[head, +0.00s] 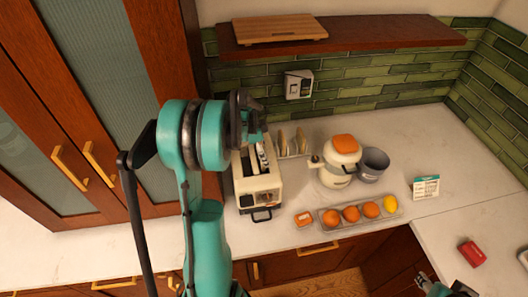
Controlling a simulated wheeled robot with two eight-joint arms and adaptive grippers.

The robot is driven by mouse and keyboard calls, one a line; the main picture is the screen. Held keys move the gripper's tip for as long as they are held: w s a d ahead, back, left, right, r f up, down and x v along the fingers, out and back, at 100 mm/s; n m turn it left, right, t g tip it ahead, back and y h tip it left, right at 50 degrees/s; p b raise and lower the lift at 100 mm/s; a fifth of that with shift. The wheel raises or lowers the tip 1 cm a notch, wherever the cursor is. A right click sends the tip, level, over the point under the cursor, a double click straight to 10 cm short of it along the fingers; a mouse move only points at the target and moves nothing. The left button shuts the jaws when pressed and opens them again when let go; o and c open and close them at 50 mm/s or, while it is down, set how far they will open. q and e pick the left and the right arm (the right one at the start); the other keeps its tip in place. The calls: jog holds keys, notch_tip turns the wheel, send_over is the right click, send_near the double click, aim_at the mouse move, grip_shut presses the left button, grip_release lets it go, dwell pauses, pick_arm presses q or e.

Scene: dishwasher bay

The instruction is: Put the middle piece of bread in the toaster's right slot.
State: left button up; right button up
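The cream toaster (258,186) stands on the counter left of centre, with a dark handle at its front. Its top is partly hidden by my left arm, and I cannot tell whether a slot holds anything. Just right of it, at the back, tan bread slices (300,140) stand upright in a small rack (292,156). I make out two slices; any other may be hidden. My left gripper (248,122) is above the back of the toaster, left of the slices; its fingers are dark and seen from behind. My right gripper (438,286) is at the bottom right edge, away from the bread.
Right of the rack stand a cream pot-like appliance (338,172) with an orange top and a grey pot (373,165). In front lies a tray (333,224) of oranges and a lemon (390,203). A wooden shelf (400,34) overhangs the back.

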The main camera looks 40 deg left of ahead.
pick_arm(q)
jog(key=shift+o, duration=0.8)
jog(key=shift+r, duration=0.1)
jog(key=v, duration=1.2)
